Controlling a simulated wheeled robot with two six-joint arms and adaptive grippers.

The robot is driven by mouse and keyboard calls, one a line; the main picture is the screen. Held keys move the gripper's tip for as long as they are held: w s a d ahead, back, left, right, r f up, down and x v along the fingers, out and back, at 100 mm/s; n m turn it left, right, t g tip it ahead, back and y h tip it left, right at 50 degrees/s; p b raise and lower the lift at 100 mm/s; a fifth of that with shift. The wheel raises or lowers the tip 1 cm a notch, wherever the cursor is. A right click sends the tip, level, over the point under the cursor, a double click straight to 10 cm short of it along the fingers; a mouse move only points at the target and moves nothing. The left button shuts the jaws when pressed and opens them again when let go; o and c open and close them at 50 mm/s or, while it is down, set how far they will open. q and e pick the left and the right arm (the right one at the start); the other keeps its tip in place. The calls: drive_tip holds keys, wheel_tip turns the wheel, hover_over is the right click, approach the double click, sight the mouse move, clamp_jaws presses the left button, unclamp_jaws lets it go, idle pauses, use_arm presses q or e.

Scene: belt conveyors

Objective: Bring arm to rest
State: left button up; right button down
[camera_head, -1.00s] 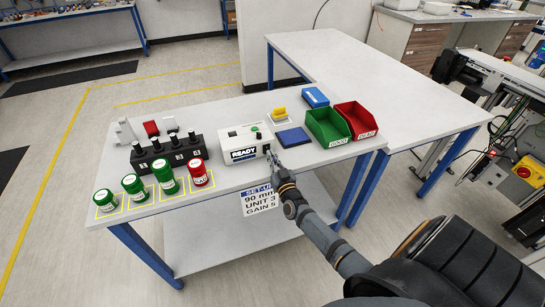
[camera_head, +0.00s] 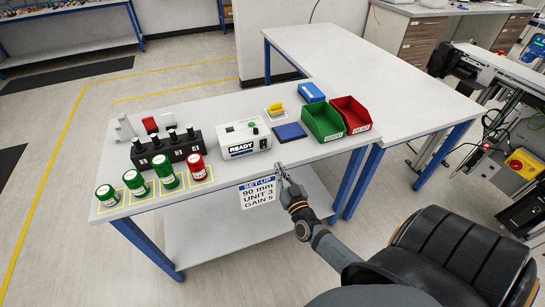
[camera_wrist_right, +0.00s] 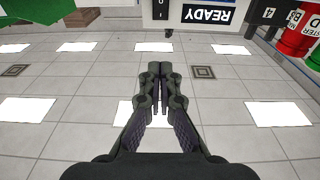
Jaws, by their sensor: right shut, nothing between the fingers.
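My right gripper (camera_head: 281,170) is in front of the table's front edge, just right of the hanging set-up sign (camera_head: 258,193). In the right wrist view its fingers (camera_wrist_right: 160,108) are together with nothing between them. The white box marked READY (camera_head: 242,140) stands on the table (camera_head: 228,182), beyond the gripper and apart from it. Its label also shows upside down at the top of the right wrist view (camera_wrist_right: 208,15). My left gripper does not show.
Several green jars (camera_head: 136,183) and a red jar (camera_head: 198,168) stand at the front left, before a black numbered block (camera_head: 166,152). A blue pad (camera_head: 289,132), a green bin (camera_head: 322,122) and a red bin (camera_head: 352,114) lie right. The white table behind (camera_head: 350,62) is clear.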

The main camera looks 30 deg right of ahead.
drive_tip(key=shift+r, duration=0.1)
drive_tip(key=s+a+f+n+g+y, duration=0.15)
drive_tip(key=s+f+g, duration=0.35)
drive_tip(key=f, duration=0.9)
drive_tip(key=s+a+f+n+g+y, duration=0.1)
drive_tip(key=s+f+g+y, duration=0.15)
drive_tip(key=s+f, duration=0.75)
drive_tip(key=s+a+f+g, duration=0.2)
drive_tip(key=s+f+g, duration=0.3)
drive_tip(key=s+f, duration=0.6)
drive_tip(key=s+a+f+g, duration=0.2)
drive_tip(key=s+f+g, duration=0.3)
drive_tip(key=s+f, duration=0.5)
drive_tip(key=s, duration=0.4)
drive_tip(key=shift+s+f, duration=0.25)
drive_tip(key=shift+f, duration=0.1)
